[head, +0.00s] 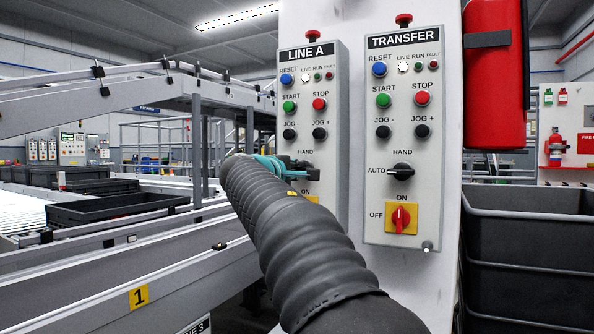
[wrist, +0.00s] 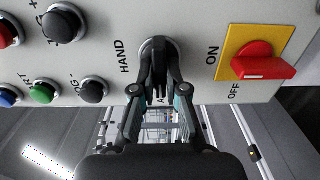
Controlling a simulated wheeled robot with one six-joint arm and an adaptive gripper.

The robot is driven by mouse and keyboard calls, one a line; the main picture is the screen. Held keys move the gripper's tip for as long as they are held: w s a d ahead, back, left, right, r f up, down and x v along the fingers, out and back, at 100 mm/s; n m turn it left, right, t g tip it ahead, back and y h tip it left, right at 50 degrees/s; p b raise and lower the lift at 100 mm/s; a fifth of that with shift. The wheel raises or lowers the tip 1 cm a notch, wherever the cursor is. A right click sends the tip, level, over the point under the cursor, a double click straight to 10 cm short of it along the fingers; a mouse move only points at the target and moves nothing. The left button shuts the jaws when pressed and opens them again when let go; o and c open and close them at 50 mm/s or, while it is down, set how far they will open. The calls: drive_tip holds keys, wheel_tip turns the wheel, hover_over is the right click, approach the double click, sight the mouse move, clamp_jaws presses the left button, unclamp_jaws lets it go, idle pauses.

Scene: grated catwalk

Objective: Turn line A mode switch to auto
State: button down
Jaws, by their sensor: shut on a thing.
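The Line A panel (head: 335,215) is a grey box on the white column, left of the Transfer panel. Its black mode switch (head: 310,173) sits below the HAND label, partly covered by my gripper (head: 290,173). In the wrist view my gripper (wrist: 158,80) has both fingers closed in on the black mode switch (wrist: 157,48) from either side. HAND is printed to the left of the switch there. Only a letter A of another label shows between the fingers. The fingers hide much of the handle, so I cannot tell its exact pointing.
A red power switch on a yellow plate (wrist: 250,55) sits close to the right of the fingers in the wrist view. The Transfer panel (head: 404,140) has its own black selector (head: 401,170). A conveyor (head: 120,255) stands left, dark bins (head: 530,260) right.

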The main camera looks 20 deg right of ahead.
drive_tip(key=c, duration=1.2)
unclamp_jaws()
drive_tip(key=v, duration=1.2)
